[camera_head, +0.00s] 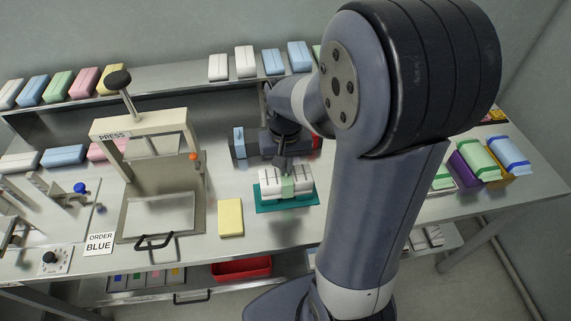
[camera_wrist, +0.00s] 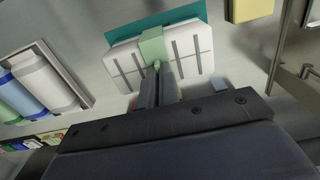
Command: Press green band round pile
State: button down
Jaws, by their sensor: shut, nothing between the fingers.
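The pile (camera_head: 269,182) is a white pack with dark stripes, lying on a teal mat (camera_head: 290,206) in the middle of the bench. The green band (camera_head: 288,188) lies over the pile's middle and runs down its near side. The pile (camera_wrist: 190,62) and the band (camera_wrist: 152,44) also show in the wrist view, with the teal mat (camera_wrist: 180,17) beyond. My gripper (camera_wrist: 157,68) is shut and empty, its fingertips at the band's edge on the pile; whether they touch cannot be told. In the head view my gripper (camera_head: 284,170) is directly above the band. The band's underside is hidden.
A yellow block (camera_head: 230,217) lies left of the mat. A press (camera_head: 150,190) with a tray and handle stands further left, near an "ORDER BLUE" sign (camera_head: 99,243). Banded packs (camera_head: 480,160) stand at the right. A shelf (camera_head: 180,83) with coloured packs runs along the back.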

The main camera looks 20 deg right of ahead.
jog(key=c, duration=1.6)
grip_release()
jog(key=shift+s+f, duration=0.1)
jog(key=shift+f, duration=0.05)
notch_tip(320, 180, up, 11)
jog(key=shift+f, duration=0.1)
notch_tip(320, 180, down, 11)
jog(key=shift+r, duration=0.4)
